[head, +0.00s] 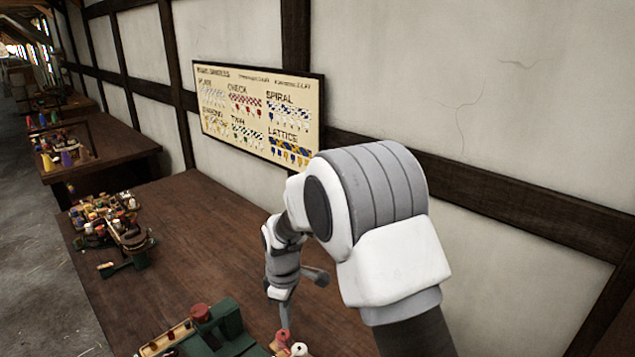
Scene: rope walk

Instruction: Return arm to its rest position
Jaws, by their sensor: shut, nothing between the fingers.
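My gripper (285,318) points down over the right part of the brown wooden table (190,225), at the end of my white and grey arm. Its narrow fingertips are together, with nothing seen between them. The tip is just above or behind small red and white spools (299,349) at the bottom edge; I cannot tell whether it touches them. My arm is bent, its large white joint high in front of the wall and its wrist low over the table.
A green device (218,328) with a red knob stands left of my gripper, cut off by the frame. A cluster of small coloured parts (110,222) lies at the table's left. A braid chart (258,110) hangs on the wall. Another table (105,150) stands farther back. The table's middle is clear.

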